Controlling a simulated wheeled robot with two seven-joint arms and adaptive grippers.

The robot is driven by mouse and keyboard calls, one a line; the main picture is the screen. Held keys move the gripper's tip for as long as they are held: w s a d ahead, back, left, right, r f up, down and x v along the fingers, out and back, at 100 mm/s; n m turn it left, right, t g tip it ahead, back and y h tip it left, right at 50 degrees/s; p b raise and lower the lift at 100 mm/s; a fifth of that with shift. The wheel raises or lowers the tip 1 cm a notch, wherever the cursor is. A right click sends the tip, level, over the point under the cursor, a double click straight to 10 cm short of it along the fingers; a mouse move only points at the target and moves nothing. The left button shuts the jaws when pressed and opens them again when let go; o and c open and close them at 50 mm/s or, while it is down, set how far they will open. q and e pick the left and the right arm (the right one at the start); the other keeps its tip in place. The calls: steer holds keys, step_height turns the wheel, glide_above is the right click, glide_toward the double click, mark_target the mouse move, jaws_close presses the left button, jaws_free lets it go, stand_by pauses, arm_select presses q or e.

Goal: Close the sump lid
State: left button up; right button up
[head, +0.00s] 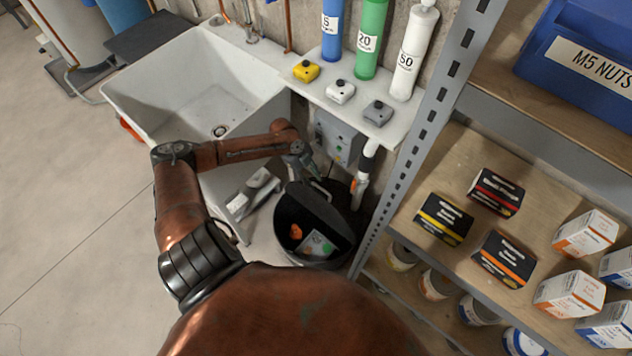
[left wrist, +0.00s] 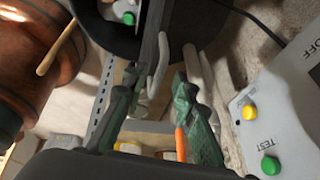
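The black round sump (head: 283,215) stands on the floor between the sink and the shelf rack. Its dark lid (head: 316,206) is raised and tilted, with a pale handle (head: 320,190) on its far side. Inside the sump an orange item and a grey box with a green spot show. My left gripper (head: 303,163) is just beyond the lid, near its upper edge. In the left wrist view its green fingers (left wrist: 160,112) are apart, and the lid (left wrist: 150,45) shows edge-on ahead of them, with the handle close by. Contact cannot be told. My right gripper is out of view.
A grey control box (head: 338,138) with buttons is on the wall close to the gripper. A white pipe (head: 361,180) runs right of it. The sink (head: 200,85) is left and the shelf rack (head: 425,110) right. A ledge with bottles (head: 365,40) overhangs behind.

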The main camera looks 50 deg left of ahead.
arm_select(q)
steer(key=shift+w+d+f, duration=0.15)
steer(key=shift+d+f, duration=0.1)
steer(key=shift+f, duration=0.4)
steer(key=shift+c, duration=0.4)
jaws_close()
